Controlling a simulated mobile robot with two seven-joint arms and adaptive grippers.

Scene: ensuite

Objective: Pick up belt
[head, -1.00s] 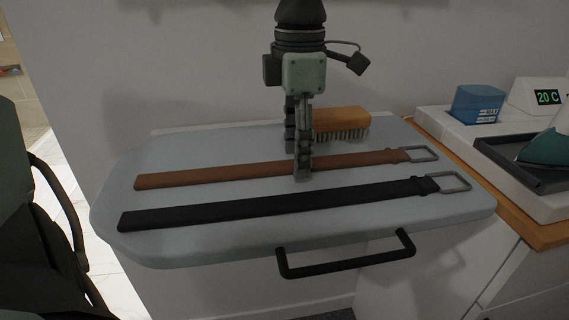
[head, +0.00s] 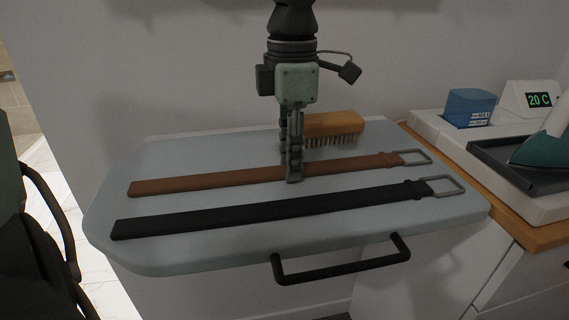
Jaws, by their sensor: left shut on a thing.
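A brown belt (head: 225,180) lies flat across the pale blue ironing board (head: 190,153), its metal buckle at the right end. A black belt (head: 215,217) lies parallel in front of it, also with its buckle to the right. My left gripper (head: 292,172) points down from above and is shut on the brown belt near its middle. The belt still appears to rest on the board. The fingers hide a short piece of it. My right gripper is not in view.
A wooden brush (head: 334,125) lies on the board just behind the gripper. A black handle bar (head: 340,268) sticks out from the board's front. At right, a wooden counter (head: 535,232) holds a blue container (head: 470,107), a display unit (head: 530,99) and an iron (head: 545,150).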

